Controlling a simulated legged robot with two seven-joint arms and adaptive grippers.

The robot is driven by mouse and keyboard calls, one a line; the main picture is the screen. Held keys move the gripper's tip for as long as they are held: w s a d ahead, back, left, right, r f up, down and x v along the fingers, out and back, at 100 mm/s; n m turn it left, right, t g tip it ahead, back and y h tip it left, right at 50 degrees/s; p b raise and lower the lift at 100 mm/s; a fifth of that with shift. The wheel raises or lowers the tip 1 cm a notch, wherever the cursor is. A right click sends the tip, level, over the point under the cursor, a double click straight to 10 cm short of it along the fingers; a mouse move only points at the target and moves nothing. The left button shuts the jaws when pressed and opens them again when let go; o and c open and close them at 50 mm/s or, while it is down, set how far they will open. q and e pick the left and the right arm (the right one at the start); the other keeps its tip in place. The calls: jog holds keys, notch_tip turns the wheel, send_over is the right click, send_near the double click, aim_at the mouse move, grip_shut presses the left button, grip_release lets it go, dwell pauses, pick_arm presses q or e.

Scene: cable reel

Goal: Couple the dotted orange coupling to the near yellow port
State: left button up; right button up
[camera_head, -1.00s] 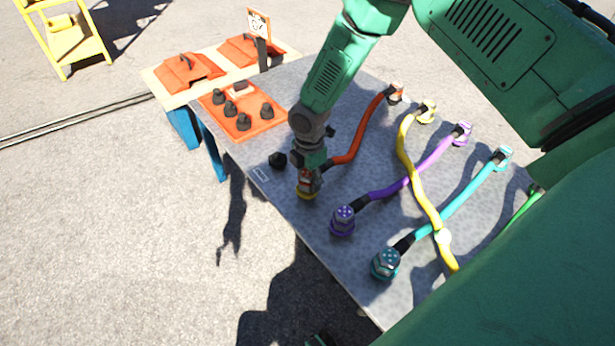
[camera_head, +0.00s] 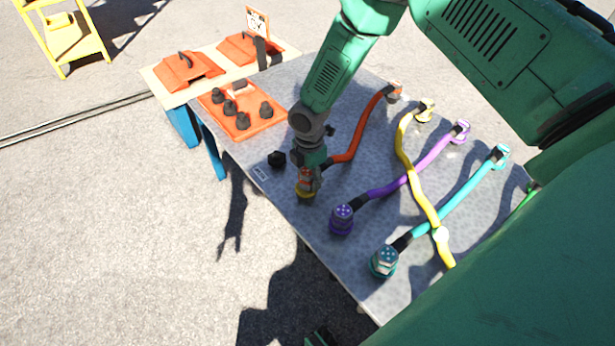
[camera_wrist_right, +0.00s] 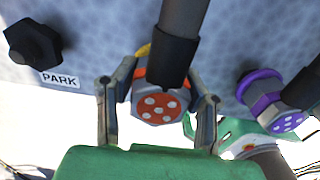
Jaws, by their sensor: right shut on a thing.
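The dotted orange coupling (camera_head: 305,179) is at the end of the orange hose (camera_head: 350,150) near the table's front edge. My right gripper (camera_head: 307,180) is shut on it. In the right wrist view the fingers (camera_wrist_right: 158,108) stand on both sides of its orange face with white dots (camera_wrist_right: 160,106). The near yellow port (camera_head: 304,195) shows as a yellow ring directly under the coupling, and a sliver of yellow (camera_wrist_right: 143,50) shows behind it in the wrist view. The coupling looks upright over the port; I cannot tell whether it is fully seated.
A black plug (camera_head: 277,159) stands beside the PARK label (camera_head: 261,173). Purple (camera_head: 342,219) and teal (camera_head: 385,261) couplings stand to the right along the near edge. The yellow hose (camera_head: 408,160) crosses other hoses. An orange tray (camera_head: 243,110) lies at the far left.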

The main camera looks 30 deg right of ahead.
jog(key=shift+a+f, duration=0.15)
jog(key=shift+f, duration=0.2)
jog(key=o, duration=1.4)
jog(key=shift+c, duration=0.2)
jog(key=shift+r, duration=0.1)
notch_tip(320, 180, up, 12)
jog(key=shift+f, duration=0.1)
